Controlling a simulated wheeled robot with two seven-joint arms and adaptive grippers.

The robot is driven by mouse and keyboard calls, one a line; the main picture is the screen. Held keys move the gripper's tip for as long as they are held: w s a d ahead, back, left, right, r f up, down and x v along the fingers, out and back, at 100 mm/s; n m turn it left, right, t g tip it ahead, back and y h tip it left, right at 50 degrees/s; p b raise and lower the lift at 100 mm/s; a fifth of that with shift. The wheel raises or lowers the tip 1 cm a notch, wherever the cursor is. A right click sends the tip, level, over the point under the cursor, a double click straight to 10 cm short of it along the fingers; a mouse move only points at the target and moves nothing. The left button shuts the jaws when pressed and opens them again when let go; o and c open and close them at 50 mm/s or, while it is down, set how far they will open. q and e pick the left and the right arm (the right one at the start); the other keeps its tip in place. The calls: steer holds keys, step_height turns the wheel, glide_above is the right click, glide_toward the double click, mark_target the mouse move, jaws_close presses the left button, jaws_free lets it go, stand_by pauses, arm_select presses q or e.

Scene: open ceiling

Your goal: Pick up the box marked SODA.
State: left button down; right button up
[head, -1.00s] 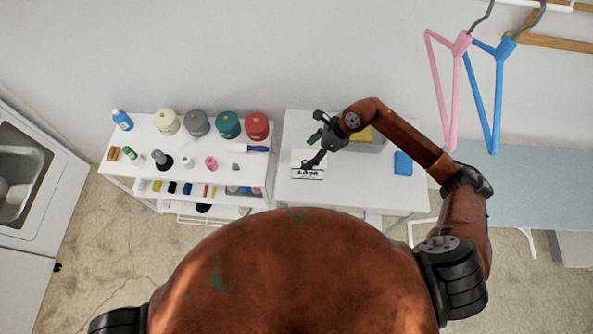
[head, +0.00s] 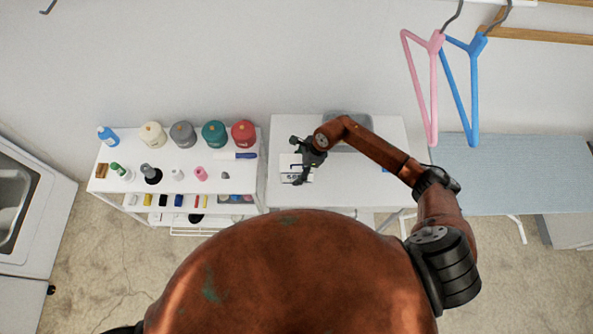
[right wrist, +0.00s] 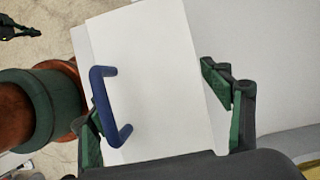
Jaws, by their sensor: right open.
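The white SODA box (head: 297,173) stands on the white table, with its dark lettering partly hidden behind my right gripper (head: 304,160). In the right wrist view, a white box face (right wrist: 150,80) with a blue handle-like bar (right wrist: 104,105) fills the space between the spread fingers of my right gripper (right wrist: 165,115). The fingers stand on either side of it; I cannot tell if either touches. The gripper is open. A dark shape that looks like my left gripper (right wrist: 18,28) shows at the wrist view's top left corner, too small to judge.
The white table (head: 385,195) is mostly clear to the right, with a grey bin (head: 348,118) at the back. A white shelf (head: 210,165) left of it holds jars, bottles and small items. Pink (head: 432,90) and blue hangers (head: 474,95) hang at right.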

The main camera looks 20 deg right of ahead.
steer(key=shift+c, duration=0.2)
jaws_close()
steer(key=shift+w+r, duration=0.1)
steer(key=shift+w, duration=0.05)
stand_by(0.7)
